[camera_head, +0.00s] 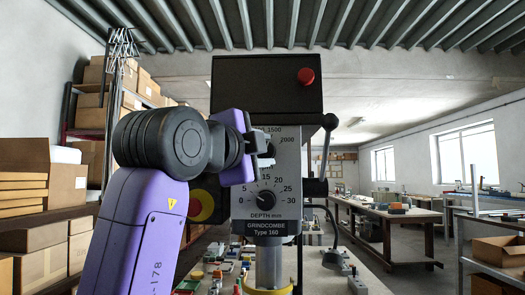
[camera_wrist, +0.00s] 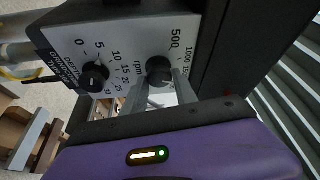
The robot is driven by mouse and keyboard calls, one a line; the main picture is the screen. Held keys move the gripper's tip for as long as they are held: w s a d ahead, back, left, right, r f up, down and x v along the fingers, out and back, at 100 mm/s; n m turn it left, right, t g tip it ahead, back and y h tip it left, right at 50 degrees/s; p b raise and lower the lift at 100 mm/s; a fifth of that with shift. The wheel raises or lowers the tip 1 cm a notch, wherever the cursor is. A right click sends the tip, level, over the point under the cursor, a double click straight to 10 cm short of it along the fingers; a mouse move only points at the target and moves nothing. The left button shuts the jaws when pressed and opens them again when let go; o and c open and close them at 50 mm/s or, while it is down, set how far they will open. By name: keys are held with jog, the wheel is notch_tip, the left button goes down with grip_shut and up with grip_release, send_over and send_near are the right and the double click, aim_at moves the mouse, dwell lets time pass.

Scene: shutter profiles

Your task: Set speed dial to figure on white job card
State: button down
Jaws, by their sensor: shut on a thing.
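The speed dial is a dark round knob (camera_wrist: 158,70) on the pale front panel of the drill press (camera_head: 283,165), beside the "rpm" mark. In the wrist view, my gripper (camera_wrist: 162,80) has one finger on each side of this knob and is shut on it. Figures 500 and 1000 show near it; its pointer is not readable. In the head view, my gripper (camera_head: 264,150) covers the knob, and 1500 and 2000 show above. The depth dial (camera_head: 265,198) sits below, free of my gripper; it also shows in the wrist view (camera_wrist: 95,77). I cannot make out a white job card.
A black box with a red button (camera_head: 306,75) tops the machine. A feed lever (camera_head: 328,140) stands at its right side. Small coloured items lie on the bench (camera_head: 335,275) below. Shelves with cartons (camera_head: 45,200) are at left; other worktables (camera_head: 390,215) stand at right.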

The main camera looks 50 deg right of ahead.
dwell(0.4)
jog(key=c, duration=1)
grip_release()
jog(key=shift+a, duration=0.1)
jog(key=b+v, duration=0.1)
jog(key=v, duration=0.6)
jog(key=shift+s+a+f, duration=0.1)
jog(key=shift+s+a, duration=0.05)
jog(key=shift+a, duration=0.1)
